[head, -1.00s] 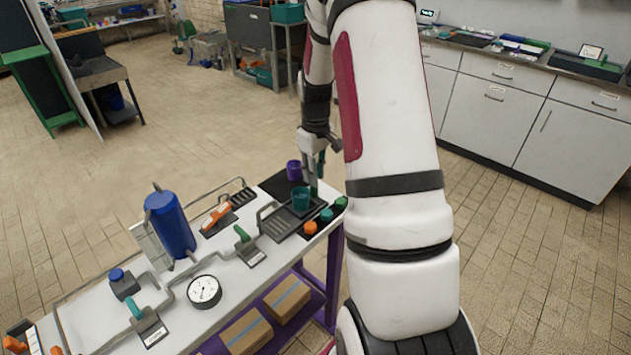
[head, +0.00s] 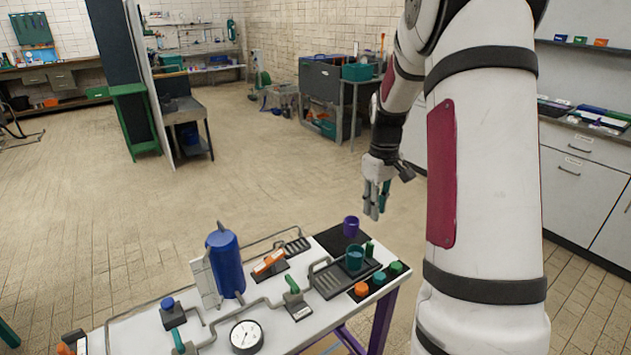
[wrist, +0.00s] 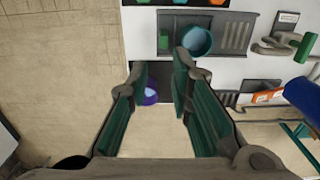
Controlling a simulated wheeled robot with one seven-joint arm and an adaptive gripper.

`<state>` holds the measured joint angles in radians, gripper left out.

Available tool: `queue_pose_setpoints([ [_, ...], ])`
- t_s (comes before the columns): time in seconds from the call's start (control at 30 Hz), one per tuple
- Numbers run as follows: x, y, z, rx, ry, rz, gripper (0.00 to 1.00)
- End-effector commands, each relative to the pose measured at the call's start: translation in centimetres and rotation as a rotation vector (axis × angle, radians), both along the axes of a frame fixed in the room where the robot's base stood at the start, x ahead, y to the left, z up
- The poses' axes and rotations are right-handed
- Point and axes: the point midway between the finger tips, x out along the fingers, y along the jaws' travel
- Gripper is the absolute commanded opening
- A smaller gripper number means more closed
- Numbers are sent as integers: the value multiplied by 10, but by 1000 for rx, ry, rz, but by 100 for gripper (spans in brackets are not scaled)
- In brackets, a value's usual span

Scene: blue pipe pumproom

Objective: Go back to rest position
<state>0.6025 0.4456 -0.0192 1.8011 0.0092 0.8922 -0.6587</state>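My gripper (head: 375,200) hangs pointing down above the far right end of the white pipe bench (head: 140,330), clear of everything on it. In the wrist view my gripper (wrist: 160,80) has its green-padded fingers spread apart with nothing held between them. A purple cup (head: 351,226) stands on a black mat below the gripper; it also shows in the wrist view (wrist: 151,93), partly hidden by the left finger. A teal cup (head: 355,258) stands on the dark grated tray (head: 327,283) in front of it.
A blue cylinder (head: 228,265), a gauge (head: 246,336) and green (head: 291,285) and orange (head: 269,262) valve handles stand on the bench. Orange, teal and green knobs (head: 379,277) line its right edge. White cabinets (head: 580,180) stand at right.

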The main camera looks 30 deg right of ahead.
Motion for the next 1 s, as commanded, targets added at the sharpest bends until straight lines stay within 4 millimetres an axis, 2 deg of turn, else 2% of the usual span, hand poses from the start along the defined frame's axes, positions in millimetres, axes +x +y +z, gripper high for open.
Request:
queue_pose_setpoints([
  [0.2, 0, 3, 3, -1, -2, 1, 20],
  [0.33, -2, 23, 25, -12, -21, 4, 20],
  [0.47, -12, 64, 64, -31, -58, 3, 20],
  [0.6, -34, 115, 104, -46, -106, -1, 20],
  [0.7, -55, 148, 127, -51, -140, -5, 20],
  [0.83, -86, 188, 150, -53, -188, -9, 20],
  [1.0, -134, 231, 168, -46, -248, -13, 20],
])
